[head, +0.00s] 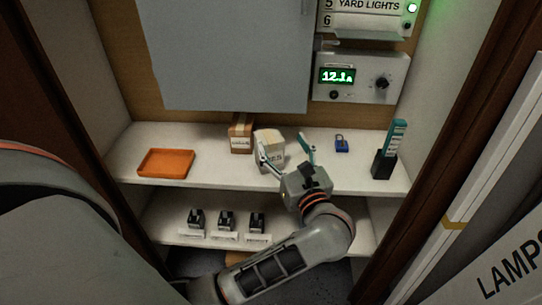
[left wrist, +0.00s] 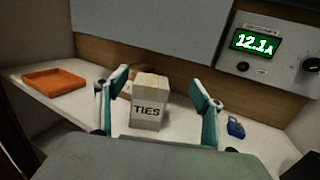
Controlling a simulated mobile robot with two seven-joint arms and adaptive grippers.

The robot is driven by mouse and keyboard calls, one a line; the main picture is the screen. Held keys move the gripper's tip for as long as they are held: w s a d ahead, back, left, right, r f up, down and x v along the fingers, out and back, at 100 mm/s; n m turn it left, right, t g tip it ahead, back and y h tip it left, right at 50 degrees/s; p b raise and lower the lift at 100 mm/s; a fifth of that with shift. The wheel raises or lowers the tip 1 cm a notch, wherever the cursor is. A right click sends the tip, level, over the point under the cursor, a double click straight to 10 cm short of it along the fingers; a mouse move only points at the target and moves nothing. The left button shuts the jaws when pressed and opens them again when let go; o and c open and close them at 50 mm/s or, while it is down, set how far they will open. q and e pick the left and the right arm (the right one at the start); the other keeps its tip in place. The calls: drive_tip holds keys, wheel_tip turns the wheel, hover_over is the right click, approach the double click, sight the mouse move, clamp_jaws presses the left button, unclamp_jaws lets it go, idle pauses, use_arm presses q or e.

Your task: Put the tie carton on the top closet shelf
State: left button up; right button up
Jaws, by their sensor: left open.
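The tie carton (head: 269,148) is a small pale box standing upright on the top closet shelf (head: 222,171). In the left wrist view the carton (left wrist: 149,103) shows the word TIES on its front. My left gripper (head: 286,150) is open at the carton. In the left wrist view its two teal-lined fingers (left wrist: 160,108) stand apart, with the carton between them and nearer the left finger. I cannot tell whether either finger touches it. My right gripper is not in view.
An orange tray (head: 166,163) lies left on the shelf. A brown box (head: 241,134) stands behind the carton. A blue padlock (head: 341,144) and a dark holder with a teal item (head: 384,163) are at right. Several small devices (head: 226,220) sit on the lower shelf.

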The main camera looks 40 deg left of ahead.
sight(265, 131)
use_arm(q)
drive_tip(key=shift+w+a+f+h, duration=0.1)
drive_tip(key=shift+a+f+h, duration=0.1)
drive_tip(key=shift+f, duration=0.4)
drive_tip(key=shift+a+f+h, duration=0.1)
drive_tip(key=shift+a+f, duration=0.05)
drive_tip(key=shift+f, duration=0.45)
drive_tip(key=shift+x, duration=0.95)
drive_tip(key=shift+s+a+f+x, duration=0.1)
drive_tip(key=shift+f+x, duration=0.05)
drive_tip(key=shift+x, duration=0.75)
drive_tip(key=shift+s+a+f+x, duration=0.1)
drive_tip(key=shift+s+f+x, duration=0.05)
drive_tip(key=shift+x, duration=0.7)
drive_tip(key=shift+s+a+f+x, duration=0.1)
drive_tip(key=shift+f+x, duration=0.05)
drive_tip(key=shift+x, duration=0.75)
drive_tip(key=c, duration=1.4)
drive_tip(key=shift+o, duration=0.2)
drive_tip(key=shift+r, duration=0.1)
